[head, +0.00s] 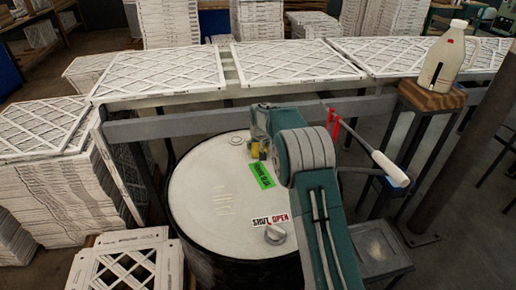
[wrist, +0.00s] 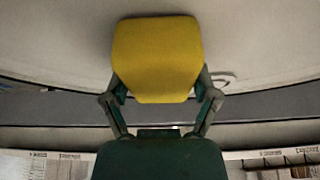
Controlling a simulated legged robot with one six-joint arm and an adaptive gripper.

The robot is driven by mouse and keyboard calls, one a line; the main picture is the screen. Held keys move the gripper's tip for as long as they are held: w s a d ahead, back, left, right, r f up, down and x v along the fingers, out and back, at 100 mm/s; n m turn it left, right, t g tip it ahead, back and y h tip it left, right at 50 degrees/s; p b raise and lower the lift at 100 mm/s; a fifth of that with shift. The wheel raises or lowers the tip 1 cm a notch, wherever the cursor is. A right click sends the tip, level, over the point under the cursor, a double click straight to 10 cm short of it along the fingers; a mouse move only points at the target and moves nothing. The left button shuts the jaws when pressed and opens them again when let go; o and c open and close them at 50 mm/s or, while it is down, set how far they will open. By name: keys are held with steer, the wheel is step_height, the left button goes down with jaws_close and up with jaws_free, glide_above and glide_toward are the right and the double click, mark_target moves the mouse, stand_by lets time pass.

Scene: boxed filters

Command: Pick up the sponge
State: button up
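The yellow sponge (wrist: 157,60) fills the upper middle of the wrist view, with one finger of my gripper (wrist: 160,84) against each side of it. The fingertips are partly hidden by the sponge, and the fingers look shut on it. In the head view the sponge (head: 255,151) is a small yellow patch at the end of my green arm, over the far part of the drum's pale lid (head: 205,190). I cannot tell whether its underside touches the lid.
A green label (head: 263,175) and a shut/open knob (head: 275,234) are on the lid. A grey rail (head: 200,125) and filter-topped table (head: 160,72) stand behind. A milk jug (head: 442,58) stands on a wooden stool (head: 432,96). Stacked filters (head: 70,190) crowd the left.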

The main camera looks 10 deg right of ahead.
steer(key=shift+f, duration=0.1)
steer(key=shift+r, duration=0.55)
steer(key=r, duration=0.2)
steer(key=shift+s+d+r, duration=0.15)
steer(key=shift+d+r, duration=0.05)
steer(key=shift+r, duration=0.15)
steer(key=s+d+r, duration=0.8)
steer(key=d+r, duration=0.1)
steer(key=d, duration=0.1)
steer(key=shift+s+d, duration=0.25)
steer(key=shift+s, duration=0.15)
steer(key=o, duration=0.4)
steer(key=shift+r, duration=0.1)
steer(key=c, duration=0.5)
